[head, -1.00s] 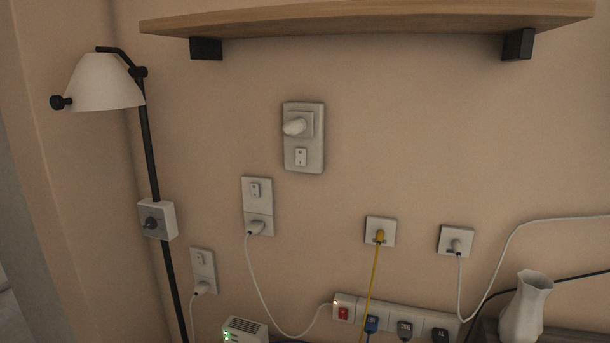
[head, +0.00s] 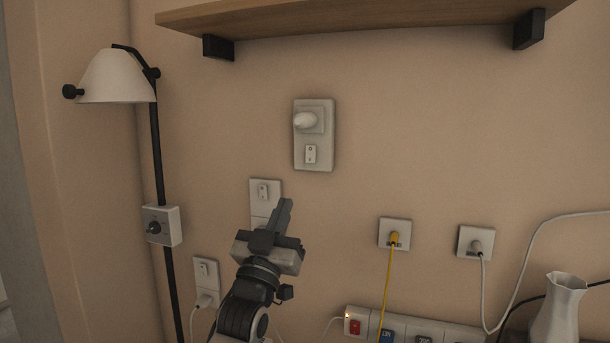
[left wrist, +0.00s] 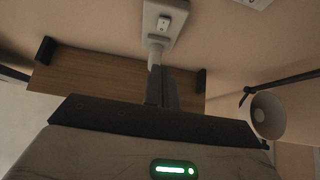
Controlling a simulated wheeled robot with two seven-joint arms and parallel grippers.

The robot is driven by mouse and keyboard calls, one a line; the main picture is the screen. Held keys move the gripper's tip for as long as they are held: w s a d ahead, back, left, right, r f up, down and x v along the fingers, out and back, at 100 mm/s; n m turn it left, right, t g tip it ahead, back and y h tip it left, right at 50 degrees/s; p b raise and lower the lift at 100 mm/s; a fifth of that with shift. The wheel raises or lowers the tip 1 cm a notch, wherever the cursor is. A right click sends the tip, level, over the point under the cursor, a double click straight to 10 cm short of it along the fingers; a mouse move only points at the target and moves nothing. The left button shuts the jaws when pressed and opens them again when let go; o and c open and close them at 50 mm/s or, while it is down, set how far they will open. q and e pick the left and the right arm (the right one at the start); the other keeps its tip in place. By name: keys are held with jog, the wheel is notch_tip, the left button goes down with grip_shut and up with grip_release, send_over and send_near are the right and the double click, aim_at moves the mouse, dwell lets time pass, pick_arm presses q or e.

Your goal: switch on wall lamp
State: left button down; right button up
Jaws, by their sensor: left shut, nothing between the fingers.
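A pale wall plate (head: 327,160) with a small white bulb-like knob (head: 307,121) on top and a small switch (head: 311,154) below it is mounted at mid-wall. A lamp with a white shade (head: 117,77) hangs on a black pole at the left; a box with a dark knob (head: 161,226) sits lower on that pole. No glow shows on either. My left gripper (head: 285,204) is shut and empty, pointing up, below the plate in the picture and over part of a switch-and-socket plate (head: 265,190). In the left wrist view, its fingertips (left wrist: 160,70) appear near the white knob (left wrist: 155,47). My right gripper is not in view.
A wooden shelf (head: 370,20) on black brackets is above. Sockets with a yellow plug (head: 394,237) and a white plug (head: 477,244) are at the right. A power strip (head: 355,318) and a white vase (head: 560,310) are below.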

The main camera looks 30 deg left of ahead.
pick_arm(q)
jog(key=p, duration=0.2)
send_near(310, 155)
notch_tip(310, 155, up, 4)
jog(key=w, duration=0.1)
jog(key=w+a, duration=0.1)
jog(key=w, duration=0.1)
jog(key=shift+w+f, duration=0.25)
jog(key=shift+w, duration=0.45)
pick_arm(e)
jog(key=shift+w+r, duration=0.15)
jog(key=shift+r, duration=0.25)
